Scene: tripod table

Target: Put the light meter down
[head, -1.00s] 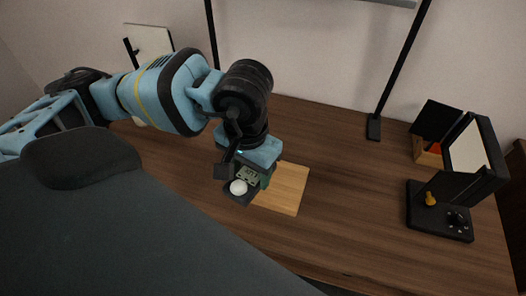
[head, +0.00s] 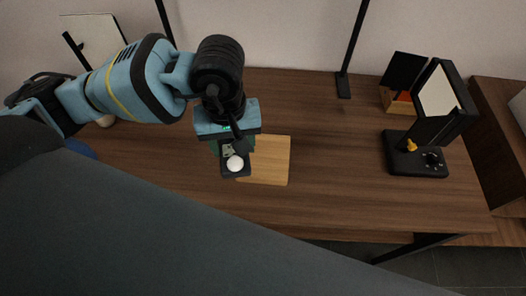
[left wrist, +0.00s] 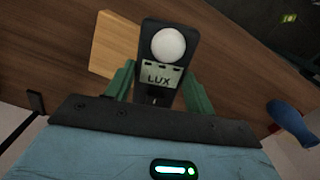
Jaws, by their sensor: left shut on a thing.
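The light meter (head: 235,164) is a small dark device with a white dome and a pale display. In the left wrist view the light meter (left wrist: 167,50) shows the letters LUX below its dome. My left gripper (head: 228,143) is shut on it, with green fingers on both sides, also seen in the left wrist view (left wrist: 158,88). A light wooden board (head: 268,160) lies on the table, just right of and partly behind the meter; the board (left wrist: 117,43) also shows in the left wrist view. I cannot tell how high the meter is. My right gripper is not in view.
The brown wooden table (head: 330,175) has free room right of the board. A black lamp-like device with a white panel (head: 436,93) stands at the right, near a small wooden box (head: 398,100). A black stand foot (head: 343,86) is at the back.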

